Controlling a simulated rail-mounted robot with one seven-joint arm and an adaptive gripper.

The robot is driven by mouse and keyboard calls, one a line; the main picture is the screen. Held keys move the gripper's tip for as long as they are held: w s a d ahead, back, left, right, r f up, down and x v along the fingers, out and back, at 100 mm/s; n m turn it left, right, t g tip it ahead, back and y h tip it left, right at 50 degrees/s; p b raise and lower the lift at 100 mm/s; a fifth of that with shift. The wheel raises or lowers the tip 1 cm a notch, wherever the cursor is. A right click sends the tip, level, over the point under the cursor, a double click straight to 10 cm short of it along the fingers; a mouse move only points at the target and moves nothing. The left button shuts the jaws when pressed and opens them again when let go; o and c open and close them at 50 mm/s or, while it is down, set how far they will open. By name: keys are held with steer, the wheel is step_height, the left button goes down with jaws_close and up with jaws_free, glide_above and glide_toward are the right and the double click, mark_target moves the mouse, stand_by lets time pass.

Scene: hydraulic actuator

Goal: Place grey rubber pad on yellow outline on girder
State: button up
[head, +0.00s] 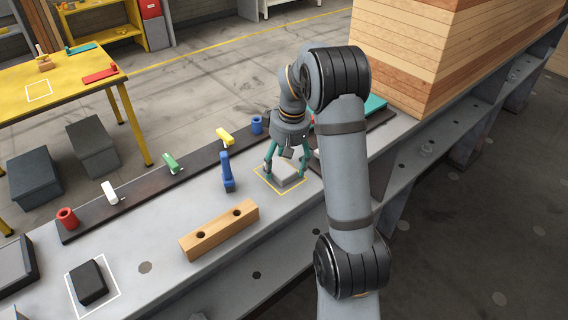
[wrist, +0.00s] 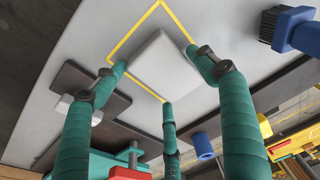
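The grey rubber pad (head: 287,174) is a light square block over the yellow outline (head: 262,178) on the grey girder (head: 150,242). My gripper (head: 286,183) points down with its three teal fingers around the pad. In the wrist view the fingertips are against the edges of the pad (wrist: 163,65). The yellow outline (wrist: 133,32) shows beyond the pad's upper edges there, and the pad lies toward its lower right side. I cannot tell whether the pad's underside touches the girder.
A wooden block with two holes (head: 219,230) lies in front. A dark rail (head: 135,199) with coloured parts runs behind. A black block (head: 89,282) sits in a white outline. Stacked timber (head: 440,60) rises at the right.

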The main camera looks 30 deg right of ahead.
mark_target(283, 165)
steer(key=shift+o, duration=1.2)
steer(key=shift+r, duration=0.5)
step_height(283, 165, up, 11)
steer(key=s, duration=0.1)
steer(key=shift+s+d+r, duration=0.15)
steer(key=shift+s, duration=0.25)
steer(key=f, duration=0.4)
steer(key=w+f, duration=0.1)
steer(key=f, duration=0.7)
steer(key=shift+w+a+f, duration=0.2)
steer(key=shift+w+f, duration=0.2)
steer(key=shift+r, duration=2.1)
